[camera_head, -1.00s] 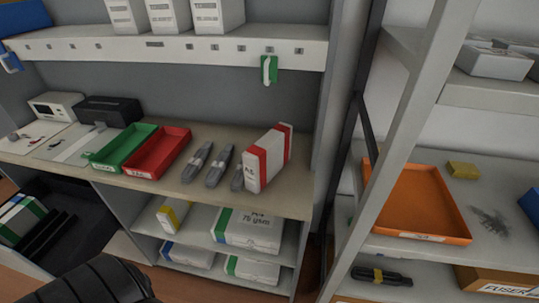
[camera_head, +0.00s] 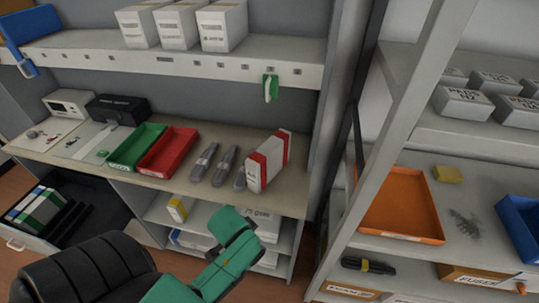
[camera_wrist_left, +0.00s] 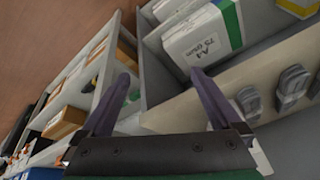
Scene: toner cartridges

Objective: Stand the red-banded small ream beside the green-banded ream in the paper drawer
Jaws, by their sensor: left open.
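The red-banded small ream (camera_head: 264,168) stands upright at the right end of the workbench, white with red bands. The green-banded ream (camera_head: 38,210) stands among other banded reams in the open paper drawer (camera_head: 15,245) at the lower left. My left arm's green links show in the head view, but its jaws are not clearly visible there. In the left wrist view my left gripper (camera_wrist_left: 162,74) is open and empty, its two dark fingers apart. The ream is not clearly identifiable in that view. My right gripper is not in view.
Grey tools (camera_head: 222,165) lie left of the small ream, with red (camera_head: 168,152) and green trays (camera_head: 136,148) beyond. Reams lie on shelves below, including an A4 ream (camera_wrist_left: 198,38). A rack post (camera_head: 355,200) rises at right.

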